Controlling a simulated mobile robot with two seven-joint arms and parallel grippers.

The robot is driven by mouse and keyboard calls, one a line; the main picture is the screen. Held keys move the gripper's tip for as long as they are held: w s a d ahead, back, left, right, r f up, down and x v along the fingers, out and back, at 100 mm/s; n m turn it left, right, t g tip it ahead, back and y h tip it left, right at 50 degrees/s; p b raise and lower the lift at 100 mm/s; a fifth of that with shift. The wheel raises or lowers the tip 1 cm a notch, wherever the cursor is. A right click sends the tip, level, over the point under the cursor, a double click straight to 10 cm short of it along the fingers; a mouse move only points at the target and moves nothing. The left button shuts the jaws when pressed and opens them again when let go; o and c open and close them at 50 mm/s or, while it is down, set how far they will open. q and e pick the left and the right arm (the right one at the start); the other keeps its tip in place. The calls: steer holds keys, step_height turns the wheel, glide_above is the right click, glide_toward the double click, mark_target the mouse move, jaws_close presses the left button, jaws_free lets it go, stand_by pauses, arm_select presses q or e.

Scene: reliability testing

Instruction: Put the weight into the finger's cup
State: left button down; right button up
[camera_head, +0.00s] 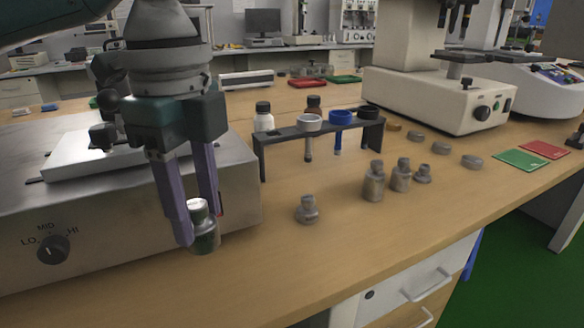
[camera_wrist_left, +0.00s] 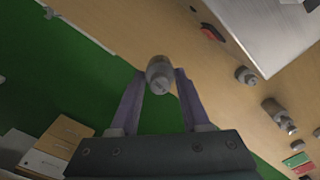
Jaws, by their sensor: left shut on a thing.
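My left gripper (camera_head: 200,222) points down in front of the grey control box, shut on a metallic bottle-shaped weight (camera_head: 203,238). The held weight also shows between the fingertips in the left wrist view (camera_wrist_left: 160,73). I cannot tell whether its base clears the table. A black rack (camera_head: 262,160) stands to the right and behind, holding fingers with a white cup (camera_head: 309,123), a blue cup (camera_head: 341,117) and a black cup (camera_head: 369,112). Other metal weights stand on the table: a small one (camera_head: 307,211), a taller one (camera_head: 374,183) and two others beside it. My right gripper is not in view.
The grey box with a dial (camera_head: 53,250) fills the left. Flat discs (camera_head: 440,148) lie right of the rack, before a white machine (camera_head: 485,112). Red and green pads (camera_head: 522,160) lie at right. The table's front strip is clear.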

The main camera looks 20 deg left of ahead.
mark_target(206, 248)
arm_select(q)
steer(key=shift+f+b, duration=0.95)
steer(key=shift+f, duration=2.05)
steer(key=shift+r, duration=0.1)
